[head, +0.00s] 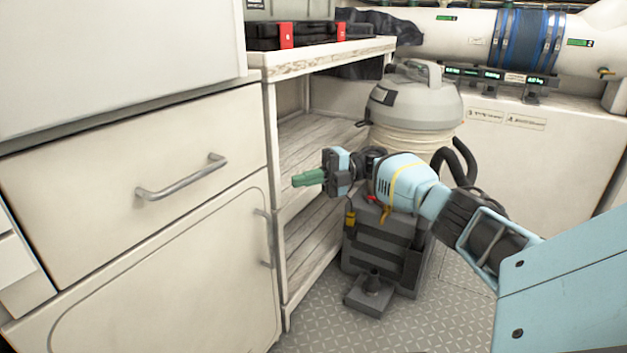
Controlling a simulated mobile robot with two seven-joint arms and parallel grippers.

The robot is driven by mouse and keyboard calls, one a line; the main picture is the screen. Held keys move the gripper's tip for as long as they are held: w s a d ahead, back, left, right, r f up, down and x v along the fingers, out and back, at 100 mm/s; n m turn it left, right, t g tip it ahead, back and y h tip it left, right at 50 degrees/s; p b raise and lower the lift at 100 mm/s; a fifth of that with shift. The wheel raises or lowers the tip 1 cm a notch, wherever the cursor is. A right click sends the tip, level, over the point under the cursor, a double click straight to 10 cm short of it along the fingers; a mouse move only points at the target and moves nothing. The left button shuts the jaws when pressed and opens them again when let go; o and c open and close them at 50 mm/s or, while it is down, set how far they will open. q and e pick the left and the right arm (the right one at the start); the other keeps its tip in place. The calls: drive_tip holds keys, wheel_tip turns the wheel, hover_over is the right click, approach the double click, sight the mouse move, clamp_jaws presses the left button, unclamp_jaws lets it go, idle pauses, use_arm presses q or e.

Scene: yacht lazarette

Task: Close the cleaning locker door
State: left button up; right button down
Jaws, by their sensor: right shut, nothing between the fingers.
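A cream lower locker door (165,285) with a rounded raised panel is at the lower left, under a drawer front. Its upright handle (265,240) is near its right edge. It looks about flush with the cabinet front, but I cannot tell whether it is fully shut. No label shows that it is the cleaning locker. My right gripper (308,178) has green fingers, shut and empty, pointing left. In the picture it is right of the door handle, in front of the open shelves, apart from the door. My left gripper is not in view.
A drawer front (135,175) has a protruding bar handle (182,178). A large pale panel (115,60) is above it. Open wooden shelves (310,145) stand right of the cabinet. A grey-topped vacuum (415,105) and dark grey equipment (380,250) stand behind my right arm. Some metal floor (330,325) is clear.

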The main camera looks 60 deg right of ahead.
drive_tip(key=shift+s+d+b, duration=0.2)
drive_tip(key=shift+d+b, duration=0.2)
drive_tip(key=shift+d, duration=0.35)
drive_tip(key=shift+s+d+b, duration=0.15)
drive_tip(key=shift+d+b, duration=0.2)
drive_tip(key=shift+d, duration=0.35)
